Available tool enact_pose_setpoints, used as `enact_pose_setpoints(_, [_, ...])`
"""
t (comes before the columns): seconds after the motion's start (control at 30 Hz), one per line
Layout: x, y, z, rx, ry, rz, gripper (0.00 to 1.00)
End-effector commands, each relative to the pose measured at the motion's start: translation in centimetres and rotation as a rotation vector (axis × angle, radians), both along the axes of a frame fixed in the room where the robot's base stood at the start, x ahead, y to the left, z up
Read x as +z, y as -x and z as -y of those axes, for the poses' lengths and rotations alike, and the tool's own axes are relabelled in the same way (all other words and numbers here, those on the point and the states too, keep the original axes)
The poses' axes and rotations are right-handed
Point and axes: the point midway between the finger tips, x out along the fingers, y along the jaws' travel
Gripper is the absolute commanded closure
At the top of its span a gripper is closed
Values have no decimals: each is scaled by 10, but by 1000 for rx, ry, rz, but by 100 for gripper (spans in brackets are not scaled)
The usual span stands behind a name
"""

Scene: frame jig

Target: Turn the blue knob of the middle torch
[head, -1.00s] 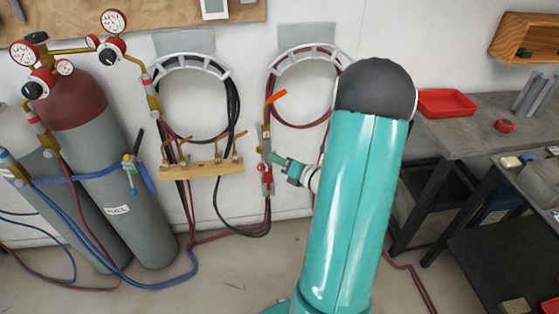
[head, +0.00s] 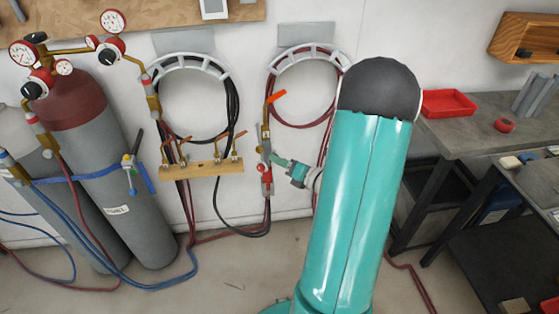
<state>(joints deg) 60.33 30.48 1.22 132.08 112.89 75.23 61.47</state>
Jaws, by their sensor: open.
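A wooden rack (head: 203,171) on the wall holds brass torches (head: 184,150), set side by side. I cannot make out a blue knob on any of them at this size. My gripper (head: 274,159) is open, to the right of the rack. Its tips are close to a vertical brass and red valve fitting (head: 265,172) on the hose; I cannot tell whether they touch it. My teal arm hides the wall and floor to the right of the gripper.
An orange lever (head: 277,96) sticks out above the fitting. Coiled hoses hang on a left hanger (head: 190,62) and a right hanger (head: 308,54). Gas cylinders (head: 128,215) stand at left. A grey bench (head: 465,135) with a red tray (head: 448,102) stands at right.

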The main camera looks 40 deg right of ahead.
Motion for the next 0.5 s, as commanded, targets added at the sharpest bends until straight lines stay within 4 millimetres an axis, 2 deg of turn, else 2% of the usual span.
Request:
enact_pose_setpoints(0.3, [9, 69, 7, -6, 0, 1, 55])
enact_pose_setpoints(0.5, [13, 106, 9, -5, 1, 1, 55])
